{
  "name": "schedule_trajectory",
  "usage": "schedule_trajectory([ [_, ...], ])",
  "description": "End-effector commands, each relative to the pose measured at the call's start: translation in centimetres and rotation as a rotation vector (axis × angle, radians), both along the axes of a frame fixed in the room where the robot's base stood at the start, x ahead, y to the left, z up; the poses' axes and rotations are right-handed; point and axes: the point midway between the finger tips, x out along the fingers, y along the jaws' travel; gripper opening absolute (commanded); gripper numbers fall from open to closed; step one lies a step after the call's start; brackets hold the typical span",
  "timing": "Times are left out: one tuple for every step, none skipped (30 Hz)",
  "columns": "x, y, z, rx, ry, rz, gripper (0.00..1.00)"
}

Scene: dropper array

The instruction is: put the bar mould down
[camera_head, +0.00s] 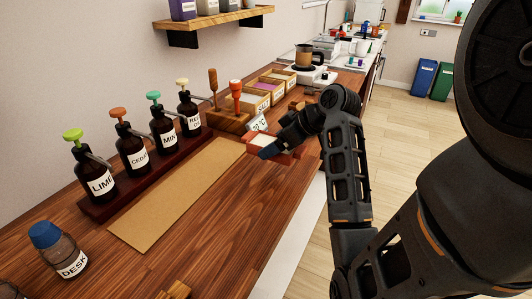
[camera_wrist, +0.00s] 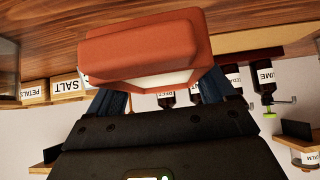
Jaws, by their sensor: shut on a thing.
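My gripper (camera_head: 262,148) is shut on the bar mould (camera_head: 284,151), a reddish-orange block with a pale inside. In the head view it is held over the right part of the wooden counter, near the front edge, right of the brown mat's far end. In the wrist view the bar mould (camera_wrist: 140,48) fills the upper middle between the blue fingers. The gap between mould and counter is hard to judge. The far side of the mould is partly hidden by my wrist in the head view.
A brown mat (camera_head: 180,195) lies bare on the counter (camera_head: 215,240). Left of it stands a rack (camera_head: 100,207) of several pump bottles. A wooden block (camera_head: 230,119) with upright tools and labelled boxes (camera_head: 258,98) stand behind. A blue-capped bottle (camera_head: 60,252) stands front left.

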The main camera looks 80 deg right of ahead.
Motion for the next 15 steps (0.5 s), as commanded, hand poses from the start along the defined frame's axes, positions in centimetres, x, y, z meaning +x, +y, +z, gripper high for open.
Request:
schedule_trajectory([
  [-0.4, -0.6, 0.4, -0.004, -0.002, -0.002, 0.35],
  [-0.7, -0.8, 0.6, -0.005, -0.001, -0.003, 0.35],
  [-1.0, -1.1, 0.8, -0.004, 0.0, -0.002, 0.35],
  [-1.2, -1.3, 1.0, -0.004, -0.001, -0.002, 0.35],
  [-1.5, -1.6, 1.3, -0.004, -0.001, -0.002, 0.35],
  [-1.8, -1.8, 1.5, -0.003, -0.001, -0.001, 0.35],
  [-2.0, -2.0, 1.7, -0.003, -0.001, -0.001, 0.35],
  [-2.2, -2.2, 1.8, -0.003, -0.001, -0.001, 0.35],
  [-2.4, -2.5, 2.0, -0.003, -0.001, -0.001, 0.35],
  [-2.6, -2.7, 2.2, -0.003, 0.0, -0.001, 0.35],
  [-2.8, -2.8, 2.3, -0.002, 0.0, -0.002, 0.35],
  [-3.0, -3.0, 2.5, -0.003, 0.0, -0.001, 0.35],
  [-3.2, -3.2, 2.7, -0.003, 0.0, -0.001, 0.35],
  [-3.4, -3.3, 2.9, -0.002, 0.0, -0.001, 0.35],
  [-3.6, -3.5, 3.0, -0.003, -0.001, -0.001, 0.35],
])
